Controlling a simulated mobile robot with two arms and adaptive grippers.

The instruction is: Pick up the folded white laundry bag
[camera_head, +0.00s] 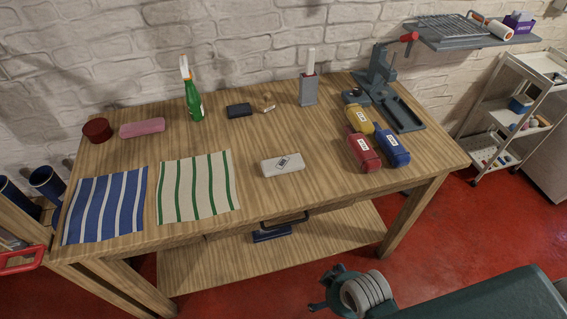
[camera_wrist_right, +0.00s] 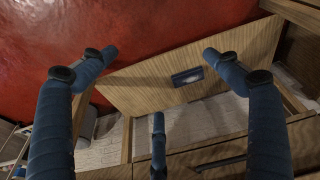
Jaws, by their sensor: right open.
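The folded white laundry bag (camera_head: 282,165) appears to be the small white bundle with a square label, lying flat near the middle of the wooden table (camera_head: 250,135). My right gripper (camera_head: 325,298) is low in front of the table, at the bottom of the head view, apart from the bundle. In the right wrist view my right gripper (camera_wrist_right: 160,62) has its blue fingers spread, with nothing between them. That view looks at the lower shelf and does not show the bundle. My left gripper is in neither view.
Striped cloths, blue (camera_head: 106,206) and green (camera_head: 198,187), lie left of the bundle. Red (camera_head: 363,152), yellow (camera_head: 359,119) and blue (camera_head: 392,147) packages lie right. A dark-blue item (camera_head: 272,233) sits on the lower shelf below a drawer handle (camera_head: 285,220). Tabletop around the bundle is clear.

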